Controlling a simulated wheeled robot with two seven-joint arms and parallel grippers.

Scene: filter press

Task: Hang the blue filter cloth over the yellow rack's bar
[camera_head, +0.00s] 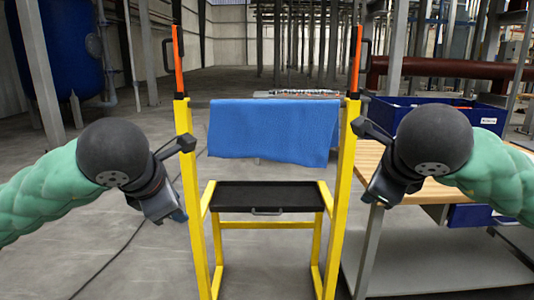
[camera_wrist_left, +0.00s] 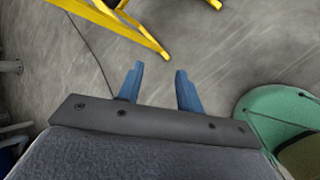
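The blue filter cloth (camera_head: 273,130) hangs over the top bar (camera_head: 200,104) of the yellow rack (camera_head: 190,190). Its front face drops below the bar, and its lower edge slants a little at the right. How far it falls behind the bar is hidden. My left gripper (camera_head: 178,215) is beside the rack's left post, apart from the cloth. In the left wrist view its two blue fingers (camera_wrist_left: 159,88) are spread, with bare floor between them. My right gripper (camera_head: 368,202) is beside the right post, apart from the cloth; its fingers are not clear.
A black tray (camera_head: 265,197) with a handle sits low in the rack. Orange uprights (camera_head: 179,60) rise above both posts. A wooden-topped bench (camera_head: 430,190) with a dark blue bin (camera_head: 400,110) stands at the right. The floor at left is open, with a cable (camera_head: 110,255).

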